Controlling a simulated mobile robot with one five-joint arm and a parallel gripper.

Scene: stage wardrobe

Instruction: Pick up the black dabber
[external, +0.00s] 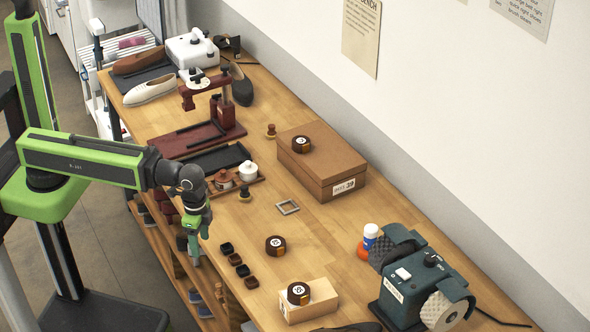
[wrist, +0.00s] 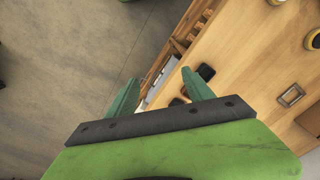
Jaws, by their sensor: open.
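Two small knob-handled dabbers show in the external view. One dabber (external: 245,192) with a dark part stands on the bench just in front of the two-pot tray. The other dabber (external: 271,131) is brownish and stands farther back, by the brown box. At this size I cannot be sure which one is the black dabber. My gripper (external: 192,246) points down at the bench's near left edge, to the left of and nearer than the first dabber. In the wrist view my gripper (wrist: 158,88) has its green fingers spread, with nothing between them.
Small dark cups (external: 234,259) line the bench's near edge close to my gripper. A square grey frame (external: 287,207), round tins (external: 275,246) and a tray with a white pot (external: 248,172) stand around. A brown box (external: 322,167) and dark green machine (external: 424,282) are farther right.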

